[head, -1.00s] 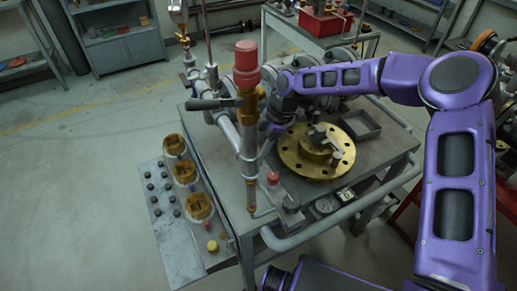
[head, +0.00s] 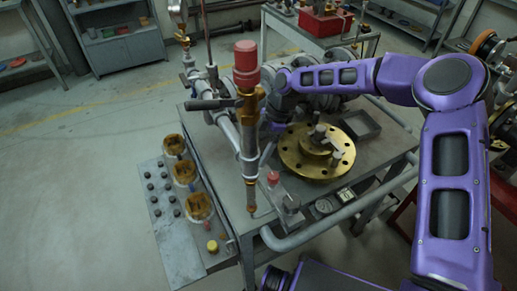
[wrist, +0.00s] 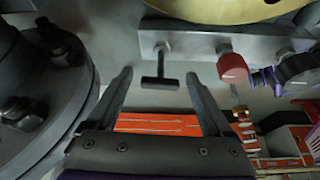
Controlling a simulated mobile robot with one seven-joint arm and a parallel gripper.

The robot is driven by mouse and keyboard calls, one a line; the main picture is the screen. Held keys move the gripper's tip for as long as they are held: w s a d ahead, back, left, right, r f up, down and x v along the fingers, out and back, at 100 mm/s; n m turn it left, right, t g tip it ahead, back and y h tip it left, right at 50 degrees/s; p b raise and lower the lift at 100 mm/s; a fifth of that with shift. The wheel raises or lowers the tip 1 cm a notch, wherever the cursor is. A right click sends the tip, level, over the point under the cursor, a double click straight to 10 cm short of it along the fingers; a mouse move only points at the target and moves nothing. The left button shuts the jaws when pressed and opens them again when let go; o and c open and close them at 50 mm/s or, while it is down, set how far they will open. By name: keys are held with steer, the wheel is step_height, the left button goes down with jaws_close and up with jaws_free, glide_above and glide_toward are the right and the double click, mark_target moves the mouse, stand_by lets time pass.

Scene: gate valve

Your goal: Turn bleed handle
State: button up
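A small dark T-shaped handle (wrist: 160,82), which looks like the bleed handle, sticks out of a grey metal block (wrist: 190,46) in the wrist view. My gripper (wrist: 158,74) is open, with one finger on each side of the handle's crossbar. Nothing visible is clamped, and I cannot tell how deep the fingers reach. A red knob (wrist: 232,68) is on the same block, right of the handle. In the head view my gripper is mostly hidden behind the upright pipe (head: 248,140), and I cannot make out the T-handle there.
A brass flange (head: 316,152) lies on the grey bench. The upright pipe carries a red cap (head: 246,62) and a black lever (head: 212,104). A grey bolted flange (wrist: 40,100) stands close to the left finger. Open floor (head: 90,190) is left of the bench.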

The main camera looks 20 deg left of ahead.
steer(key=v, duration=1.7)
steer(key=shift+r, duration=0.3)
steer(key=shift+s, duration=0.1)
